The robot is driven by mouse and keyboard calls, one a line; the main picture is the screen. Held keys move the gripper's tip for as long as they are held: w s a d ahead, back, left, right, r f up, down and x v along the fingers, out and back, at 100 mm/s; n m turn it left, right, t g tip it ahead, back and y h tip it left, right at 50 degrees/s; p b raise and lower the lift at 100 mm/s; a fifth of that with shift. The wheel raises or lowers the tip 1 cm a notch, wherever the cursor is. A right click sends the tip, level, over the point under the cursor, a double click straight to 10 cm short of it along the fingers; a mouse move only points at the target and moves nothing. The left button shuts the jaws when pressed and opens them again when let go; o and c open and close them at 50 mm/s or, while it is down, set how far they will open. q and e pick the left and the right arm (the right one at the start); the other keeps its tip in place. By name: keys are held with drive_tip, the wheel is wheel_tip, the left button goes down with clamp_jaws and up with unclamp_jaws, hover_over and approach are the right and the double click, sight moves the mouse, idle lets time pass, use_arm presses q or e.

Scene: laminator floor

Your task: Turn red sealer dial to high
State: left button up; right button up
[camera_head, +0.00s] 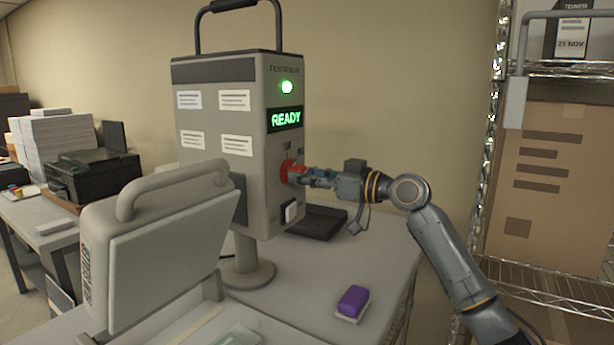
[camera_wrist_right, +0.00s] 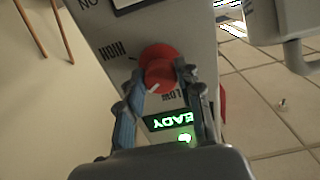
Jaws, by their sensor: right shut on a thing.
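The red dial (camera_head: 287,171) is on the front face of the grey upright sealer (camera_head: 218,115). It also shows in the right wrist view (camera_wrist_right: 158,62), between a HIGH label (camera_wrist_right: 112,50) and a LOW label (camera_wrist_right: 176,96). Its white pointer mark (camera_wrist_right: 153,88) points down and slightly left there, closer to LOW than to HIGH. My right gripper (camera_head: 301,173) is shut on the dial, with one finger on each side of it in the wrist view (camera_wrist_right: 161,78). My left gripper is not in view.
The sealer's green lamp (camera_head: 287,87) and READY display (camera_head: 285,119) are lit. A white rocker switch (camera_head: 291,212) sits below the dial. A purple block (camera_head: 353,300) lies on the table. A hinged grey press (camera_head: 160,250) stands front left, and wire shelving (camera_head: 545,275) stands at right.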

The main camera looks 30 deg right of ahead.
drive_tip(key=shift+m, duration=0.4)
drive_tip(key=m+p, duration=0.6)
drive_tip(key=m, duration=0.5)
drive_tip(key=shift+r, duration=0.15)
drive_tip(key=shift+p, duration=0.3)
drive_tip(key=o, duration=1.1)
drive_tip(key=shift+o, duration=0.2)
drive_tip(key=shift+s, duration=0.1)
drive_tip(key=v, duration=1.1)
drive_tip(key=shift+s+d, duration=0.25)
drive_tip(key=shift+s, duration=0.1)
